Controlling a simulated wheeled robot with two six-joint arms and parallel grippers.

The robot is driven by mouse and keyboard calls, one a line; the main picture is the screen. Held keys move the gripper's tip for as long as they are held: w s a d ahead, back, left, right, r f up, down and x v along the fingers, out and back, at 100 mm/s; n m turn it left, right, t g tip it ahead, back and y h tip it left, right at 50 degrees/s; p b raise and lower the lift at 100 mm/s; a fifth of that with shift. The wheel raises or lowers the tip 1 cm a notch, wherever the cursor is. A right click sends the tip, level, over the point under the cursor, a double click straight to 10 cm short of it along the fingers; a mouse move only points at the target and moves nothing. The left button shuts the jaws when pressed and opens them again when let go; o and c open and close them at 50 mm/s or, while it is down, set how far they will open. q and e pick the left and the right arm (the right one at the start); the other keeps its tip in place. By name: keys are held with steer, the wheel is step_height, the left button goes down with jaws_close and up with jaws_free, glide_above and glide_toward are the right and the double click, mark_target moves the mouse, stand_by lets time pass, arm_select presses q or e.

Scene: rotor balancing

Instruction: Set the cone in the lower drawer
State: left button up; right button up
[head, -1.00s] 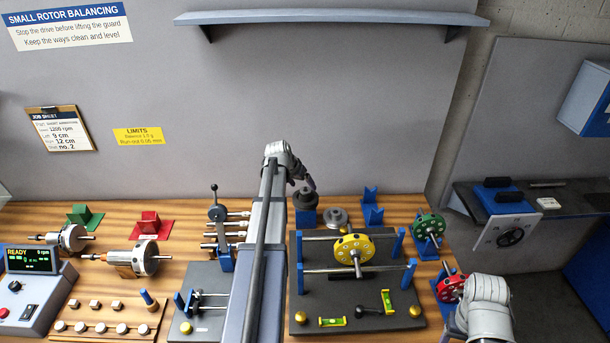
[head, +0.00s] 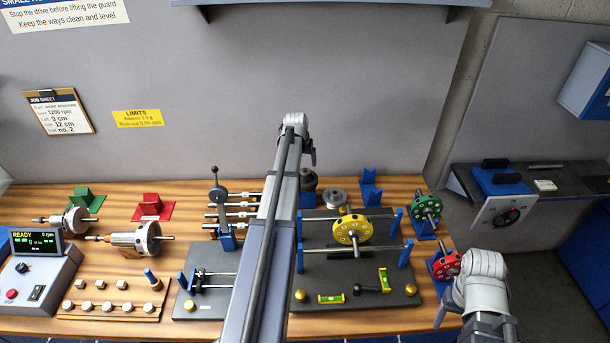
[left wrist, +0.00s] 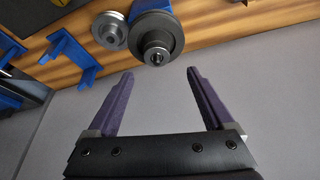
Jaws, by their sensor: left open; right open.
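A dark round stepped piece with a silver centre, which may be the cone (left wrist: 158,40), sits on a blue stand in the left wrist view. In the head view this dark piece (head: 308,181) is at the back of the bench, partly behind my left arm. My left gripper (left wrist: 160,73) is open and empty, its fingertips apart from the piece, which lies beyond the gap between them. In the head view my left gripper (head: 313,152) is above and behind that piece. My right gripper (head: 447,308) is open near the bench's right front corner, partly hidden by its arm. I cannot identify the lower drawer.
The yellow rotor (head: 352,229) rests on rails in front. Green (head: 427,207) and red (head: 446,264) rotors stand at right. The wall (head: 230,90) is close behind.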

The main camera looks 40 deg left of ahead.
mark_target(305, 171)
arm_select(q)
steer(key=shift+f+b, duration=0.55)
steer(key=shift+f, duration=0.05)
steer(key=b+x, duration=0.4)
steer(key=shift+s+d+f, duration=0.1)
steer(key=shift+d+f, duration=0.1)
steer(key=shift+d, duration=0.1)
steer(key=shift+r, duration=0.1)
steer(key=shift+c, duration=0.3)
jaws_close()
